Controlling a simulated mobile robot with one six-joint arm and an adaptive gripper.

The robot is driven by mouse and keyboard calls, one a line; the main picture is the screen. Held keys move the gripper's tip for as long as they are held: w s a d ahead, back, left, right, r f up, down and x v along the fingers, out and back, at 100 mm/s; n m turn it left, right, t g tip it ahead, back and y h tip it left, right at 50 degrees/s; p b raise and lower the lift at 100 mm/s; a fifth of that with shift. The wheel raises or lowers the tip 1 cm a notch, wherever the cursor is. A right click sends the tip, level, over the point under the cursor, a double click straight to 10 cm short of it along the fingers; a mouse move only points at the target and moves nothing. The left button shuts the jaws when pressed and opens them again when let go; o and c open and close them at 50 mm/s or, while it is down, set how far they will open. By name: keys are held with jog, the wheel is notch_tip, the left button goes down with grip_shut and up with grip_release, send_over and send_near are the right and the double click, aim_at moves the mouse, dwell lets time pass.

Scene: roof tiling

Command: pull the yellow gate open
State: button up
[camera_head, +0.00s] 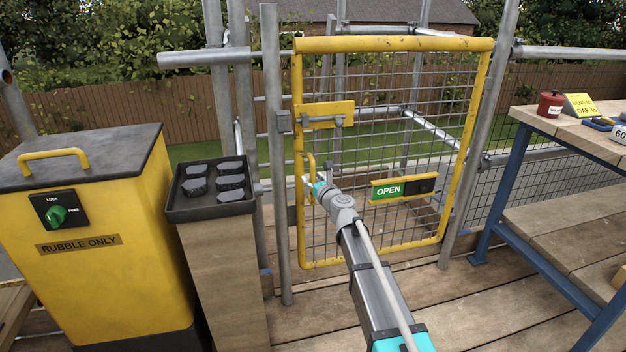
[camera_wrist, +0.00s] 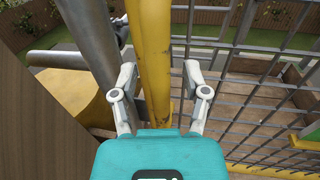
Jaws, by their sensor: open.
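The yellow gate (camera_head: 400,44), a tube frame with grey mesh, stands upright between scaffold posts and looks shut. A yellow plate with a grey bolt (camera_head: 328,110) is on its left side, and a small yellow pull handle (camera_head: 311,163) is below that. A green sign reading OPEN (camera_head: 389,190) hangs on the mesh. My gripper (camera_head: 312,188) is at the handle. In the wrist view, my gripper (camera_wrist: 161,78) is open, one finger on each side of upright yellow tubing (camera_wrist: 152,60). I cannot tell whether the fingers touch it.
A yellow rubble bin (camera_head: 105,285) and a wooden stand with a black tray (camera_head: 212,212) are at left. A workbench with blue legs (camera_head: 510,180) is at right, holding a red pot (camera_head: 551,104) and a yellow sign (camera_head: 579,105). Bare decking (camera_head: 490,290) lies before the gate.

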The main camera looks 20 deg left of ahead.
grip_shut()
dwell(0.4)
